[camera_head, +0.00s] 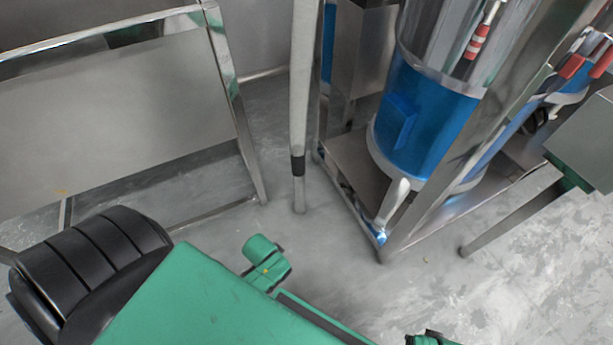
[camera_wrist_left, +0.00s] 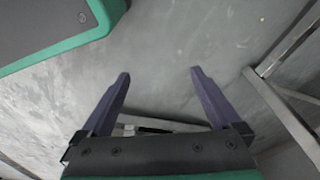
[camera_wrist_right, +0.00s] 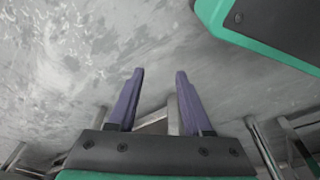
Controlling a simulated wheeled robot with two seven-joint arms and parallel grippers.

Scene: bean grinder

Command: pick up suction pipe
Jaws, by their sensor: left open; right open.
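A pale grey upright pipe (camera_head: 301,90) with a black band near its lower end stands in the upper middle of the head view. It looks like the suction pipe. Its foot is near the floor and its top runs out of the picture. My left gripper (camera_wrist_left: 159,72) is open and empty in the left wrist view, with bare floor beyond its fingers. My right gripper (camera_wrist_right: 160,72) is open and empty in the right wrist view, over the floor. Neither gripper shows in the head view, and the pipe is not clearly seen in either wrist view.
A metal frame (camera_head: 379,222) holding a blue and clear cylinder (camera_head: 423,118) stands right of the pipe. A steel table or cart (camera_head: 110,105) stands at left. Grey floor (camera_head: 320,255) lies open in front. A metal box on legs (camera_head: 588,145) is at far right.

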